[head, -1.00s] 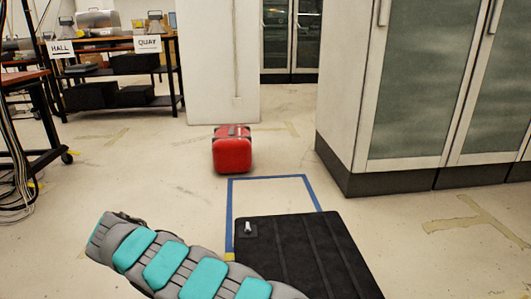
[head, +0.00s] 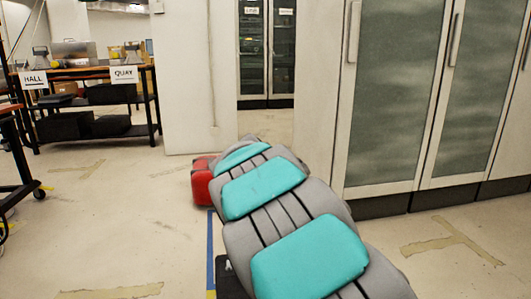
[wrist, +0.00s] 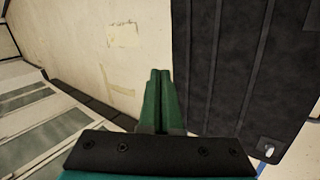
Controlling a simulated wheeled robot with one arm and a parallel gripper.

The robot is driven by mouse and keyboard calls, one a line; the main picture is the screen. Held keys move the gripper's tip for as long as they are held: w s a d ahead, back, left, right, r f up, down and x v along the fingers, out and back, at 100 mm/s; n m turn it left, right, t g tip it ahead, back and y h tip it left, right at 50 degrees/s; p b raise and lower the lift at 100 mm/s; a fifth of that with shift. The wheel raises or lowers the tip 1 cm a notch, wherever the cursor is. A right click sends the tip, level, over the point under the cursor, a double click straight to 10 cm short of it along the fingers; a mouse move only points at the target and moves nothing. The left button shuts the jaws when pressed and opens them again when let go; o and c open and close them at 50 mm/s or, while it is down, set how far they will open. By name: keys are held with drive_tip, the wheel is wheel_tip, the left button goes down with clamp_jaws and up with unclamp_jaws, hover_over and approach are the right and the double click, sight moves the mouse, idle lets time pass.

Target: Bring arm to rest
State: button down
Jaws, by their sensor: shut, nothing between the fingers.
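My arm, grey with teal pads, reaches from the lower right up to the middle of the head view, and its far end hides my gripper there. In the wrist view my gripper (wrist: 160,76) shows as two green fingers pressed together, shut and empty. Beyond the fingers, to the right, lies a black ribbed panel (wrist: 217,60). I cannot tell the distance between them.
A red case (head: 201,188) stands on the floor, partly behind my arm. Blue tape (head: 210,245) runs toward me. A tall cabinet (head: 405,100) fills the right. Shelving with HALL (head: 35,79) and QUAY (head: 125,74) signs stands left.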

drive_tip(key=s+d+r+m+g+y+p, duration=0.1)
drive_tip(key=s+d+y, duration=0.15)
drive_tip(key=s, duration=0.55)
drive_tip(key=s+d+r+g+y+p, duration=0.1)
drive_tip(key=s+d+r, duration=0.1)
drive_tip(key=s+d, duration=0.35)
drive_tip(key=s+a+f+y+p, duration=0.1)
drive_tip(key=s+a+y, duration=0.1)
drive_tip(key=s, duration=0.7)
drive_tip(key=s+a+f+n+y+p, duration=0.1)
drive_tip(key=s+a+f+p, duration=0.1)
drive_tip(key=s, duration=0.8)
drive_tip(key=shift+a+y, duration=0.35)
drive_tip(key=shift+a, duration=0.4)
drive_tip(key=shift+s, duration=0.1)
